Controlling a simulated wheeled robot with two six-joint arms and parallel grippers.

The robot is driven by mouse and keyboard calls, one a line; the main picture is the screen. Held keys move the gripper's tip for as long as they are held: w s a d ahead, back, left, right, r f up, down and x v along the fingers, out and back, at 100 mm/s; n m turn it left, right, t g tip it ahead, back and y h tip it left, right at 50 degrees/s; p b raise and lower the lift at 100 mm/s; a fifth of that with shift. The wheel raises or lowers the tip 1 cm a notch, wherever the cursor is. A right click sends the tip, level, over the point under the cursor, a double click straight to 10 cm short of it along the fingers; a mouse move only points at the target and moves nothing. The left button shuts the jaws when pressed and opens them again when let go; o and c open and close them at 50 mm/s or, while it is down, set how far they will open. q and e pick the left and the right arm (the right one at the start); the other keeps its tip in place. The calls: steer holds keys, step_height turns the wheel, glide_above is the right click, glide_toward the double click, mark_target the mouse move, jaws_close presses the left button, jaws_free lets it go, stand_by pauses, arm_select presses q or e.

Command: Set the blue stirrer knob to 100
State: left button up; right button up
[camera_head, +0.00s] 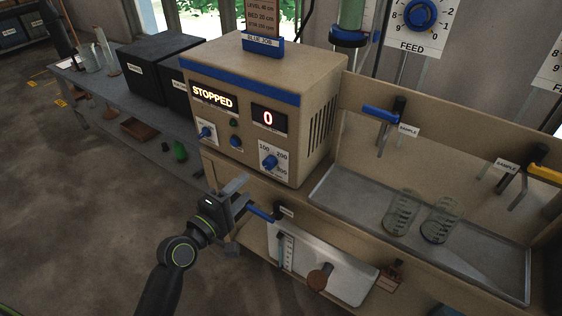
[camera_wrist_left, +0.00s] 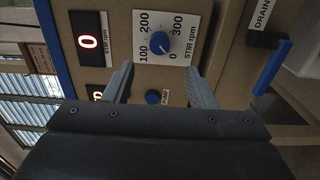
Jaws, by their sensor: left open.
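The blue stirrer knob (camera_head: 269,161) is on the lower right of the beige control box (camera_head: 265,80), on a white dial plate marked 0, 100, 200 and 300. In the left wrist view the knob (camera_wrist_left: 160,43) appears to point near 0. The stir display (camera_head: 269,118) reads 0 and the other display (camera_head: 213,95) reads STOPPED. My left gripper (camera_head: 242,191) is open and empty, below and left of the knob. In the left wrist view its fingertips (camera_wrist_left: 163,75) are apart, with the knob beyond them, untouched. My right gripper is out of view.
A blue drain handle (camera_head: 261,213) sticks out close to my left gripper. A small blue button (camera_head: 235,141) is left of the knob. Two glass beakers (camera_head: 401,212) stand in the metal tray (camera_head: 352,192) at right. Black boxes (camera_head: 150,68) stand on the left bench.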

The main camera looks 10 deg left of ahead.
mark_target(267, 166)
arm_select(q)
steer(key=shift+x, duration=5.05)
jaws_close()
